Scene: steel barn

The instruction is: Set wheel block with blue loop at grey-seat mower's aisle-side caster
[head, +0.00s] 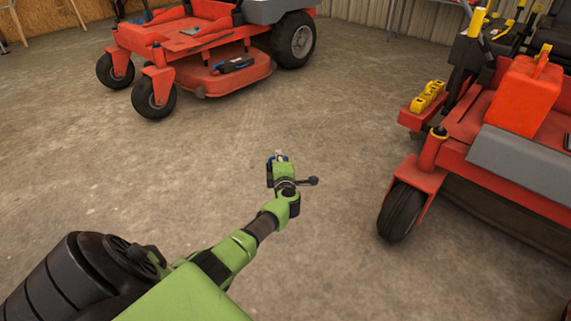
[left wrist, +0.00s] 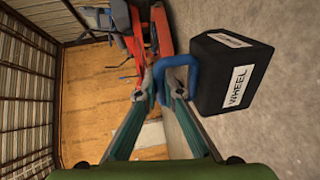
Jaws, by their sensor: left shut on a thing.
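My left gripper (head: 279,157) is over the bare floor between two red mowers. In the left wrist view its fingers (left wrist: 162,92) are shut on the blue loop (left wrist: 178,60) of a black wheel block (left wrist: 222,80) with white labels reading WHEEL. In the head view the block is mostly hidden by the gripper. The left mower (head: 190,38) has two front casters, a nearer one (head: 153,97) and a farther one (head: 115,70). The right mower (head: 465,150) shows one front caster (head: 402,211). The grey seat is not clear in view. My right gripper is out of view.
A dark object with blue on it (head: 235,65) lies on the left mower's deck. The right mower carries a yellow object (head: 428,97) and a red canister (head: 527,95). The concrete floor (head: 250,125) between the mowers is clear. A corrugated wall stands behind.

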